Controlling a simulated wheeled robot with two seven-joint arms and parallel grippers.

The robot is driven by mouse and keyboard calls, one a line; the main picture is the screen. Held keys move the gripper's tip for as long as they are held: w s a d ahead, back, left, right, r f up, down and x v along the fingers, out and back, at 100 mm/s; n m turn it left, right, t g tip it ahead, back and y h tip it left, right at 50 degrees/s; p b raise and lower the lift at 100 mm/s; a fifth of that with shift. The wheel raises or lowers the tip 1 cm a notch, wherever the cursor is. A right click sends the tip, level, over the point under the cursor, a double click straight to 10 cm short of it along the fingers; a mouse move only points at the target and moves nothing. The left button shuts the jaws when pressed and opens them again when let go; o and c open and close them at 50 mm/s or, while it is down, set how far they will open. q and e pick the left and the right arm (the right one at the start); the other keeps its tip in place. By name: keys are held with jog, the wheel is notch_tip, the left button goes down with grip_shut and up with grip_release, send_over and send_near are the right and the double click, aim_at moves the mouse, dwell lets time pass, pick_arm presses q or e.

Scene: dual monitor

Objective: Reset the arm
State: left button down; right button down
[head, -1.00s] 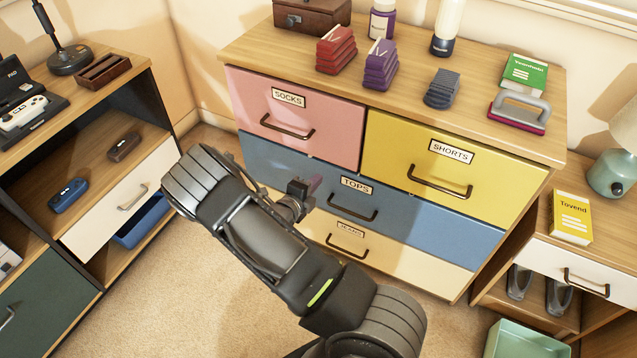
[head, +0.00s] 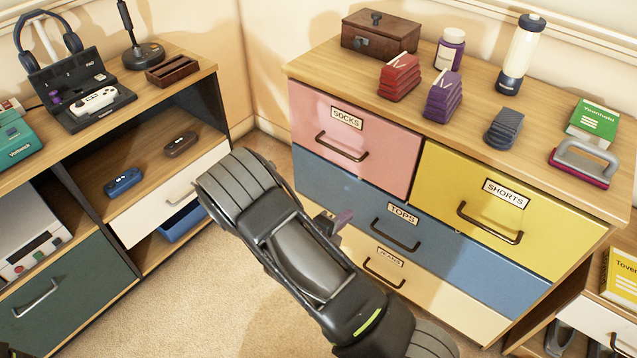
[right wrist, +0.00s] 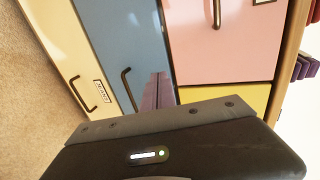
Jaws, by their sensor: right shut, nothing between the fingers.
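My right arm reaches in from the bottom of the head view. Its gripper (head: 341,219) is mostly hidden behind my own forearm, with only the purplish finger tips showing in front of the dresser's blue TOPS drawer (head: 345,195). In the right wrist view the two fingers (right wrist: 157,92) lie together, with nothing held between them. They overlap the blue drawer in the picture; the gap to it is hard to judge. My left gripper is in neither current view.
The dresser's pink SOCKS (head: 375,160), yellow SHORTS (head: 470,240) and cream JEANS (head: 440,290) drawers look shut. Folded clothes and a wooden box (head: 380,35) stand on top. A shelf unit (head: 150,185) stands at left. Carpet (head: 215,290) is open between them.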

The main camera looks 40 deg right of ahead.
jog(key=s+a+f+n+y, duration=0.4)
jog(key=a+f+n+y, duration=0.4)
jog(key=a+f+n, duration=0.45)
jog(key=s+a+f+n+g+y, duration=0.25)
jog(key=s+a+n+y, duration=0.4)
jog(key=a+n, duration=0.5)
jog(key=s+a+r+n+g+y, duration=0.1)
jog(key=s+a+r+n+y, duration=0.25)
jog(key=s+a+n, duration=0.55)
notch_tip(320, 180, up, 11)
jog(key=w+a+m+p, duration=0.1)
jog(key=w+m+p, duration=0.1)
jog(key=p, duration=1)
jog(key=shift+w+a, duration=0.15)
jog(key=shift+a, duration=0.2)
jog(key=shift+f, duration=0.1)
